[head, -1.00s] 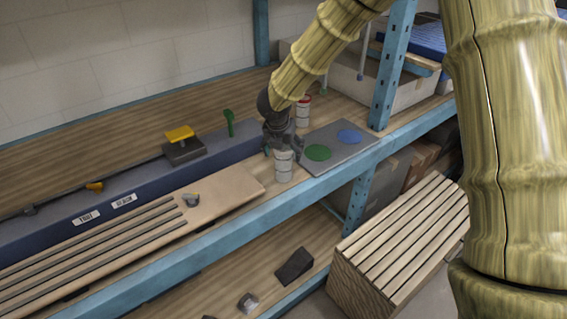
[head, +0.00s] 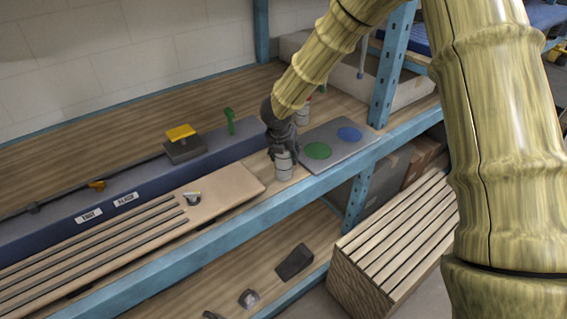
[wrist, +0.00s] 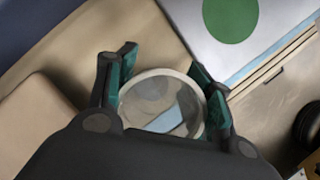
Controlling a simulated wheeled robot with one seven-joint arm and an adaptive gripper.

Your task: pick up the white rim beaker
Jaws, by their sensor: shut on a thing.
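The white rim beaker (head: 283,168) stands upright on the wooden shelf top, just left of the grey plate. In the wrist view its round white rim (wrist: 157,74) lies between the two fingers, seen from above. My gripper (head: 283,152) comes down on it from above and is shut on it, with a finger at each side. In the wrist view my gripper (wrist: 160,92) shows green finger pads against the rim. A second beaker (head: 303,114), largely hidden by my arm, stands behind.
A grey plate (head: 335,135) with a green and a blue disc lies right of the beaker. A tan grooved board (head: 232,184) is to the left. A blue beam (head: 100,205) and upright (head: 392,65) bound the space. A green lever (head: 230,121) stands behind left.

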